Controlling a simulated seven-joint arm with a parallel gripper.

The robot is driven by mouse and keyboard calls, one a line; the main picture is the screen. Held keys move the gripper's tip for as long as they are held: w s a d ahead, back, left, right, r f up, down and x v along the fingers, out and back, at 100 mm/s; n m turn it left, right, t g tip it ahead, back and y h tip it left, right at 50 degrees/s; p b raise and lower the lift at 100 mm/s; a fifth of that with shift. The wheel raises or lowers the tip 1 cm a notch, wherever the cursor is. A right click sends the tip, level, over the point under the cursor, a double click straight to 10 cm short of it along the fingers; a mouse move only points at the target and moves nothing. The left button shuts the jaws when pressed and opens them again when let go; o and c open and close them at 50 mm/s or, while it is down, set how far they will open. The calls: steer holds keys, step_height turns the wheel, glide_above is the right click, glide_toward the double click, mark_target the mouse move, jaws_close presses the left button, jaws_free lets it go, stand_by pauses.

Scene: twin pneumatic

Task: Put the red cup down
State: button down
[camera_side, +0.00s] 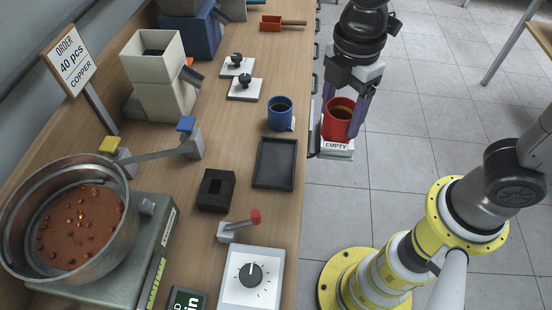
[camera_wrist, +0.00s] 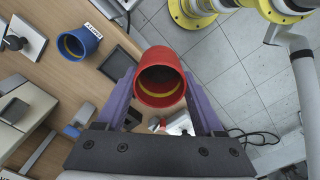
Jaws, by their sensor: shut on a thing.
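The red cup (camera_side: 339,121) is held between the two purple fingers of my gripper (camera_side: 344,108), just off the right edge of the bench in the side view. It appears upright. In the wrist view the red cup (camera_wrist: 160,56) is in the middle, between the fingers, with a yellow band inside. My gripper is shut on it. A small white platform with an "EMPTY" label (camera_side: 336,146) shows directly below the cup. I cannot tell whether the cup touches it.
A blue cup (camera_side: 281,112) stands on the bench (camera_side: 270,205), left of the red cup. A black tray (camera_side: 291,185), a black square holder (camera_side: 216,203), a red-tipped lever (camera_side: 254,216) and a dial box (camera_side: 276,262) stand nearer. A copper-filled bowl (camera_side: 128,232) is at left.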

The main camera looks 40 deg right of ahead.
steer(key=s, duration=0.1)
steer(key=s+r, duration=0.1)
steer(key=shift+s+a+n, duration=0.1)
steer(key=shift+s+n, duration=0.2)
steer(key=w+a+f, duration=0.2)
steer(key=w+f, duration=0.1)
steer(key=w+a+f, duration=0.2)
steer(key=w+f, duration=0.1)
steer(key=w, duration=0.1)
steer(key=w+a+f, duration=0.3)
steer(key=shift+w, duration=0.3)
steer(key=shift+w+a+f, duration=0.1)
steer(key=shift+f, duration=0.85)
steer(key=shift+w+a+f, duration=0.1)
steer(key=shift+f, duration=0.8)
steer(key=shift+f, duration=0.15)
